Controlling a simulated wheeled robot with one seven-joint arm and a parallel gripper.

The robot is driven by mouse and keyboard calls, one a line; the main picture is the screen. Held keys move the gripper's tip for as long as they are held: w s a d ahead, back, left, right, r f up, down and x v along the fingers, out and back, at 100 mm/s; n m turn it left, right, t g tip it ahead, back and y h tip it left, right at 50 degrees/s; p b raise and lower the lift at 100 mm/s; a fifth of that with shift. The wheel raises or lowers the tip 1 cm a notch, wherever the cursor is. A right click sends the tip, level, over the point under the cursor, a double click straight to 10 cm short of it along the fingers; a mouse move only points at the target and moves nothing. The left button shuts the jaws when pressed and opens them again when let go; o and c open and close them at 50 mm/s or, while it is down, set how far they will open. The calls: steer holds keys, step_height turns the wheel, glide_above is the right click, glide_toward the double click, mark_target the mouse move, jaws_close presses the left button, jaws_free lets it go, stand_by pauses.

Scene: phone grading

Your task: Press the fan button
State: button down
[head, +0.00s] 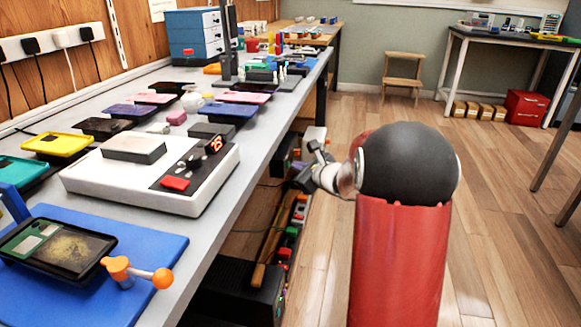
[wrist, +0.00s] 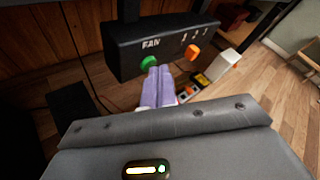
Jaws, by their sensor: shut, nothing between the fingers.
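The fan box (wrist: 165,45) is a black unit with the word FAN on its front, in the upper middle of the wrist view. A green button (wrist: 148,62) sits on its front below the lettering. An orange knob (wrist: 193,51) is to the right, under small markings. My gripper (wrist: 160,71) is shut and empty, its pale purple fingers pointing at the box's lower front. The fingertips appear just below and right of the green button. I cannot tell whether they touch the box. In the head view my arm reaches beside the bench; the fingers cannot be made out.
The long grey bench (head: 262,110) carries a white device with a red display (head: 150,172), a blue mat (head: 70,300) with a phone, and coloured trays. Crates and other items crowd beneath it. Wooden floor (head: 500,215) is open at the right. A cable hangs beside the fan box.

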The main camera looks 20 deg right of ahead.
steer(key=shift+s+d, duration=0.5)
steer(key=shift+d, duration=0.2)
steer(key=s+d, duration=0.3)
steer(key=d, duration=0.2)
steer(key=shift+s, duration=0.2)
stand_by(0.6)
steer(key=s+a+r+n+g+y+p, duration=0.1)
steer(key=s+a+r+n+g+y, duration=0.15)
steer(key=s+a+n, duration=0.7)
steer(key=s+a+r+n+g+y, duration=0.1)
steer(key=s+a+r+n+g, duration=0.35)
steer(key=a, duration=0.75)
steer(key=s+d+f+n+g+h+p, duration=0.1)
steer(key=s+n+h, duration=0.5)
steer(key=s+n, duration=0.8)
steer(key=s+f, duration=0.1)
steer(key=s, duration=0.3)
steer(key=shift+s+d+g+h, duration=0.2)
steer(key=shift+s+g+h, duration=0.1)
steer(key=shift+s+h, duration=0.05)
